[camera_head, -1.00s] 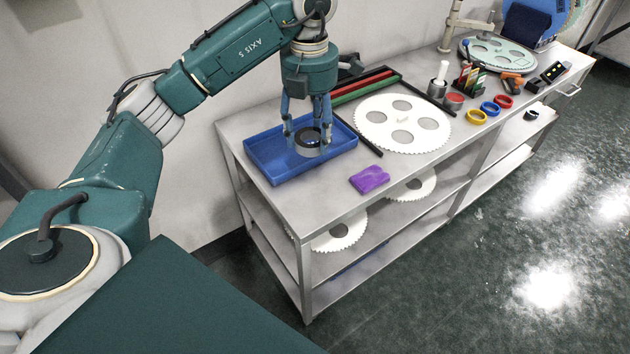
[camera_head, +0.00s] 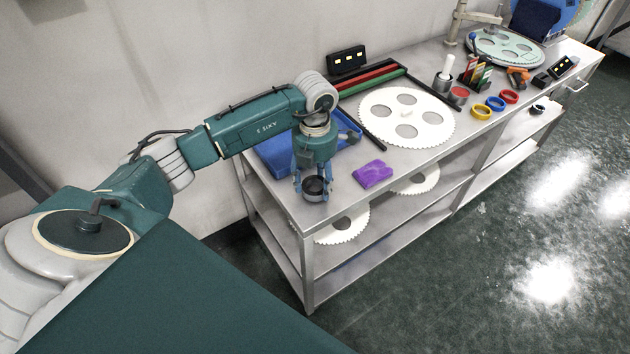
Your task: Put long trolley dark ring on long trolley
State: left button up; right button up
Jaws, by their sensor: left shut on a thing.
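My left gripper (camera_head: 314,188) points down with its fingers shut around a dark ring (camera_head: 316,190). The ring shows between the fingertips, its open top facing up. Gripper and ring are over the near left end of the long grey metal trolley (camera_head: 340,199), in front of the blue tray. I cannot tell whether the ring touches the trolley top or hangs just above it. The fingers hide part of the ring. My right gripper is not in view.
The blue tray (camera_head: 275,158) is partly hidden behind my arm. A purple block (camera_head: 372,174) lies close right of the gripper. The near left corner is bare.

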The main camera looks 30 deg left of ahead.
pick_arm(q)
jog(key=shift+f, duration=0.25)
jog(key=shift+f, duration=0.1)
jog(key=o, duration=1.3)
notch_tip(320, 180, up, 12)
jog(key=shift+r+b, duration=0.1)
jog(key=shift+b, duration=0.85)
